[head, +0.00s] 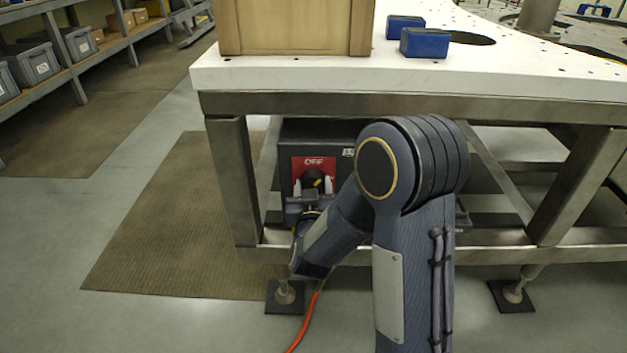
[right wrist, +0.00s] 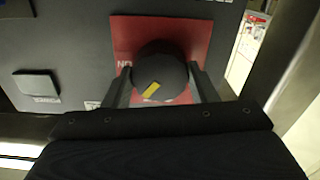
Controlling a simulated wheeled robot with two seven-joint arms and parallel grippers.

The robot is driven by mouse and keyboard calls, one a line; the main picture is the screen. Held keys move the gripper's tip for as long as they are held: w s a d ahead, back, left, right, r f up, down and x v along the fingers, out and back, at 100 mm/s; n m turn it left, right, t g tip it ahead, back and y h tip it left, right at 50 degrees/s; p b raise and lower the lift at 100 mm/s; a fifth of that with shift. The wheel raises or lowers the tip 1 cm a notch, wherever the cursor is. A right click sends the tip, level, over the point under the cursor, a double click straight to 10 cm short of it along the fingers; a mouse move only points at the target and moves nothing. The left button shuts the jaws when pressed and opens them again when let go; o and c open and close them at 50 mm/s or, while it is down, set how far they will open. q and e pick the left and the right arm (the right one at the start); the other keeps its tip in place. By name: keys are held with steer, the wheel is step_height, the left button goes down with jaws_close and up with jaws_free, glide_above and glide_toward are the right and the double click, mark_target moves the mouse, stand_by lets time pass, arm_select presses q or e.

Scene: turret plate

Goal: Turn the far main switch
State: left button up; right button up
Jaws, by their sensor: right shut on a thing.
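The main switch is a round black knob (right wrist: 160,75) with a yellow mark, on a red plate (right wrist: 190,32) fixed to a dark box (head: 345,138) under the white table. In the head view the red plate (head: 313,165) reads "OFF" at its top. In the right wrist view "ON" shows at the plate's left side, and the yellow mark points down and left. My right gripper (right wrist: 160,88) is shut on the knob, one finger on each side of it. In the head view my right gripper (head: 313,187) is at the knob, partly hidden by its own wrist. My left gripper is not in view.
The white table (head: 280,75) stands on a metal frame whose left leg (head: 232,180) and lower rail are close to my arm. A wooden box (head: 295,25) and blue blocks (head: 425,43) stand on top. An orange cable (head: 305,325) runs over the floor.

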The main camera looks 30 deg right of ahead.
steer(key=n+p, duration=0.2)
steer(key=n, duration=0.2)
steer(key=shift+p, duration=0.3)
steer(key=shift+n+p, duration=0.8)
steer(key=shift+n, duration=0.8)
steer(key=shift+f, duration=0.1)
steer(key=o, duration=1)
steer(key=v, duration=0.8)
steer(key=shift+p, duration=0.4)
